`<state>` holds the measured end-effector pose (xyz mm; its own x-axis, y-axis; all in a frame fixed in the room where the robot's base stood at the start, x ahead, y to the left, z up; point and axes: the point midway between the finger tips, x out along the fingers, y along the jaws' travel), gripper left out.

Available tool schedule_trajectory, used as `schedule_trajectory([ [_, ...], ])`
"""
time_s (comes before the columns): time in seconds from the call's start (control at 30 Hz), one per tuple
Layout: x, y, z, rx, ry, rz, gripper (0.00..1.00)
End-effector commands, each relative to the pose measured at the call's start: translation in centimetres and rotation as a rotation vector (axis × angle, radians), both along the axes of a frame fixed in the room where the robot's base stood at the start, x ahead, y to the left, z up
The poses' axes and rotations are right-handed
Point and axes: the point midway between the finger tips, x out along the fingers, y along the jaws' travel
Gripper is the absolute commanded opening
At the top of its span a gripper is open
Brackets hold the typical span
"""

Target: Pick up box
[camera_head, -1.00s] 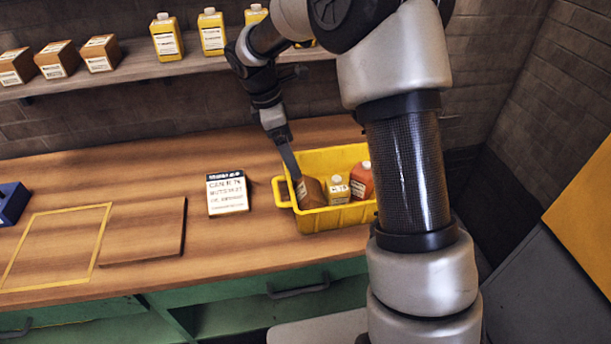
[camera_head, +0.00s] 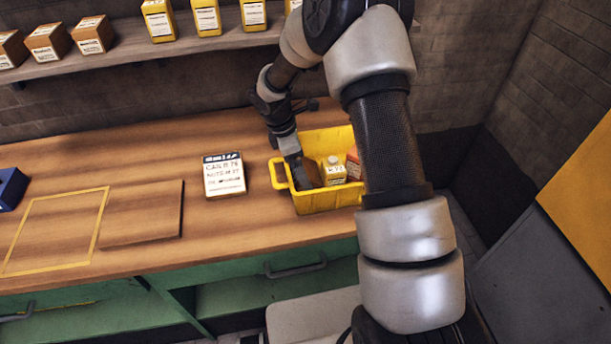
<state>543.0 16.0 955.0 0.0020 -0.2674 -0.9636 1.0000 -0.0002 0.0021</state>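A yellow crate (camera_head: 322,203) stands on the wooden bench. In it are a brown box (camera_head: 313,175) at the left, a yellow bottle with a white cap (camera_head: 334,174) in the middle and an orange-red bottle (camera_head: 353,163) at the right, partly behind my arm. My gripper (camera_head: 299,176) points down inside the crate's left end, right at the left side of the brown box and hiding part of it. Whether its fingers touch or straddle the box does not show. Three more brown boxes (camera_head: 48,43) sit on the shelf at the upper left.
Several yellow bottles (camera_head: 206,17) stand on the wall shelf (camera_head: 130,62). Farther left are a flat wooden board (camera_head: 142,212), a yellow outlined square (camera_head: 55,230) and a blue bin (camera_head: 11,188). The bench between them is clear.

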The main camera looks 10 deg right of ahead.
Motion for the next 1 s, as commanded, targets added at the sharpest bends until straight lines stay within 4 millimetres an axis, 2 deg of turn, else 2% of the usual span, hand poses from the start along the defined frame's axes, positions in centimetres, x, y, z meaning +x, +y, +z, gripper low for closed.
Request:
schedule_trajectory([
  [0.13,-0.5,-0.9,-2.3,0.0,0.006,0.0,0.96],
  [0.23,-0.4,-1.2,-3.4,-0.001,0.004,0.0,0.96],
  [0.53,-0.3,-1.3,-3.8,0.0,0.001,0.0,0.96],
  [0.9,-0.3,-1.3,-3.7,0.0,0.0,0.0,0.36],
  [1.0,-0.3,-1.3,-3.7,0.0,0.0,0.0,0.36],
])
